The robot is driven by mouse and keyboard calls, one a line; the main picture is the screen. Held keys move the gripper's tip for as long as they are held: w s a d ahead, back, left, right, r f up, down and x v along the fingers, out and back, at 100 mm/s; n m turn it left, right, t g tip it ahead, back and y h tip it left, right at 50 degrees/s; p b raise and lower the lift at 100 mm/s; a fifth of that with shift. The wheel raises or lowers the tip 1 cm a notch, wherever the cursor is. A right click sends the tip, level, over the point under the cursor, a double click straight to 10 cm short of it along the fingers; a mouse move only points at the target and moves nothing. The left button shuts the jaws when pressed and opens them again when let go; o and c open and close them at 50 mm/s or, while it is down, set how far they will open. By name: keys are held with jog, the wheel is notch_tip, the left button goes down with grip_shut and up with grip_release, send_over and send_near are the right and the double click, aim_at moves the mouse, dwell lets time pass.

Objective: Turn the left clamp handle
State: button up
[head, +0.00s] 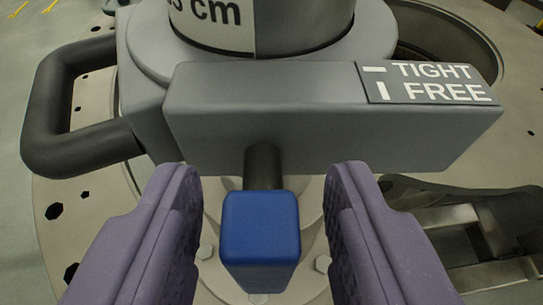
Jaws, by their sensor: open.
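A blue clamp handle (261,240) sits at the end of a short dark shaft (263,167). The shaft comes out of the front of a grey clamp block (270,125). My gripper (262,215) is open, with one purple finger on each side of the blue handle. Gaps show between the handle and both fingers, so they look apart from it. A label (430,84) on the block reads TIGHT beside a horizontal bar and FREE beside a vertical bar. I cannot tell for sure which way the handle is turned.
A dark loop handle (75,150) sticks out at the left of the block. A grey cylinder (300,22) with a "cm" label stands behind it. The pale turret plate (75,235) with holes and bolts lies below. A slotted metal part (475,240) is at the right.

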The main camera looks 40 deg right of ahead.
jog(key=shift+w+d+f, duration=0.1)
jog(key=shift+w, duration=0.1)
grip_shut()
jog(key=shift+b, duration=0.45)
jog(key=m+b, duration=0.1)
jog(key=b, duration=0.3)
jog(key=m+t+y+b, duration=0.1)
jog(key=b, duration=0.1)
jog(key=shift+s+d+f+m+b, duration=0.2)
jog(key=shift+d+f+m+b, duration=0.1)
jog(key=shift+f+b, duration=0.1)
jog(key=m+b, duration=0.1)
jog(key=b, duration=0.2)
jog(key=m+t+y+b, duration=0.1)
jog(key=b, duration=0.3)
jog(key=m+t+b, duration=0.1)
jog(key=b, duration=0.3)
jog(key=shift+s+d+f+m+y, duration=0.2)
jog(key=shift+f+m+y, duration=0.05)
jog(key=shift+m+y, duration=0.05)
jog(key=m+t+b, duration=0.2)
jog(key=m+b, duration=0.1)
jog(key=b, duration=0.2)
jog(key=m+t+b, duration=0.1)
jog(key=m+b, duration=0.3)
jog(key=b, duration=0.1)
jog(key=shift+s+d+f+t+y+b, duration=0.1)
jog(key=shift+d+t+y+b, duration=0.05)
jog(key=shift+t+y+b, duration=0.2)
